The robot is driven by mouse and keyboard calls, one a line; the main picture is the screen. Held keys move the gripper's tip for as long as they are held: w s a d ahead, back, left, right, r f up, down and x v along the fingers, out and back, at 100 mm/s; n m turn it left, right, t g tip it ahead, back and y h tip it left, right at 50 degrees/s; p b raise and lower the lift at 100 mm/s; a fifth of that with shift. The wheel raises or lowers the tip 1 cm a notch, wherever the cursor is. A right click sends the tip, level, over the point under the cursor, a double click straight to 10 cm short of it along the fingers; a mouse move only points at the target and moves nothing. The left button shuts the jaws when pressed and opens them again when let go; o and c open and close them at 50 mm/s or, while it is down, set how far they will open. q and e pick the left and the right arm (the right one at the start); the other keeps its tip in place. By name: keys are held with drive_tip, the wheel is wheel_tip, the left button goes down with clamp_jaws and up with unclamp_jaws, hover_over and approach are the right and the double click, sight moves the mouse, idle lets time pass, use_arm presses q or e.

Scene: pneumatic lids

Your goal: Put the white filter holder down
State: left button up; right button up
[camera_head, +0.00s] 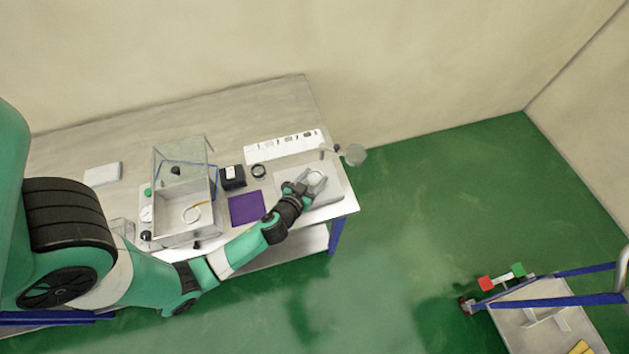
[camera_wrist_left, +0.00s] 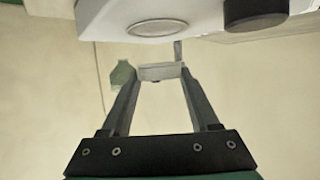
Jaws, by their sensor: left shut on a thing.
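My left gripper (camera_head: 308,184) is at the right end of the table, over a pale flat base (camera_head: 334,192). In the left wrist view my left gripper (camera_wrist_left: 161,73) has its two fingertips against a small pale grey-white piece, the white filter holder (camera_wrist_left: 160,72), and is shut on it. In the head view a whitish round shape (camera_head: 316,178) shows at the fingers; I cannot tell whether it is the holder or part of the base. In the wrist view a pale body with a round disc (camera_wrist_left: 157,28) lies beyond the fingertips. My right gripper is not in view.
A clear-lidded box (camera_head: 172,216) with a pale ring inside, a purple mat (camera_head: 246,208), a black block (camera_head: 232,176) and a white strip with dark marks (camera_head: 285,146) are on the table. A cart (camera_head: 545,318) stands at lower right. The table's back is mostly clear.

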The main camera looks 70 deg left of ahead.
sight(314, 182)
use_arm(q)
drive_tip(key=f+b, duration=0.1)
drive_tip(key=a+f+b, duration=0.1)
drive_tip(key=f, duration=0.1)
drive_tip(key=shift+w+f+b, duration=0.2)
drive_tip(key=shift+f+b, duration=0.05)
drive_tip(key=shift+b, duration=0.15)
drive_tip(key=shift+d+f, duration=0.15)
drive_tip(key=shift+f, duration=0.15)
drive_tip(key=shift+d+r, duration=0.1)
drive_tip(key=shift+r, duration=0.05)
drive_tip(key=o, duration=1.3)
